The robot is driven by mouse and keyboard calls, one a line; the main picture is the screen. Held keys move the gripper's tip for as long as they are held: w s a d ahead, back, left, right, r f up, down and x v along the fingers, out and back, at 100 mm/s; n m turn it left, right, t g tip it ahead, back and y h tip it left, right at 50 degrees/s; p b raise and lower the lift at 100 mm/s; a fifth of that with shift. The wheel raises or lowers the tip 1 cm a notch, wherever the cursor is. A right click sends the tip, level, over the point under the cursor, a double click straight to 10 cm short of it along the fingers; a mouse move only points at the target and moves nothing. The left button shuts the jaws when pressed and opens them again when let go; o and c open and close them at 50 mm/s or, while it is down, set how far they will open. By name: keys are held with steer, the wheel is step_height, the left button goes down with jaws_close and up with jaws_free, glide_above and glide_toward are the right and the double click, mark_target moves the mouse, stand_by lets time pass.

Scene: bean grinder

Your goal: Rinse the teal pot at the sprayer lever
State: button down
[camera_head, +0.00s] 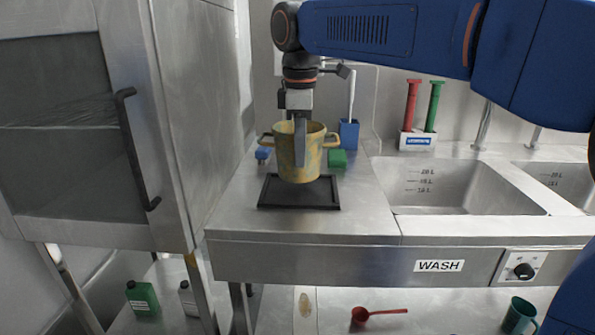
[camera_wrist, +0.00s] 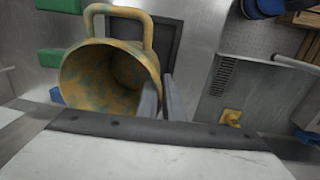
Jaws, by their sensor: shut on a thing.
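The pot (camera_head: 283,160) is two-handled and mostly mottled yellow, with teal showing through in patches. It is upright at the black square tray (camera_head: 299,207) on the counter; I cannot tell whether its base touches the tray. In the wrist view the pot (camera_wrist: 75,80) shows its open mouth and empty-looking inside. My gripper (camera_head: 301,160) points down and is shut on the pot's near wall. In the wrist view its fingers (camera_wrist: 163,103) straddle the rim at the right. No sprayer lever can be made out clearly.
A blue holder with a white-handled brush (camera_head: 349,135), a green block (camera_head: 338,158) and a blue item (camera_head: 262,154) stand behind the pot. Sink basins (camera_head: 455,185) lie to the right. A tall steel cabinet (camera_head: 165,110) bounds the left.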

mark_target(301, 175)
steer(key=shift+d+f, duration=0.1)
steer(key=shift+f, duration=2.1)
steer(key=shift+f, duration=0.15)
steer(key=c, duration=1.9)
jaws_free()
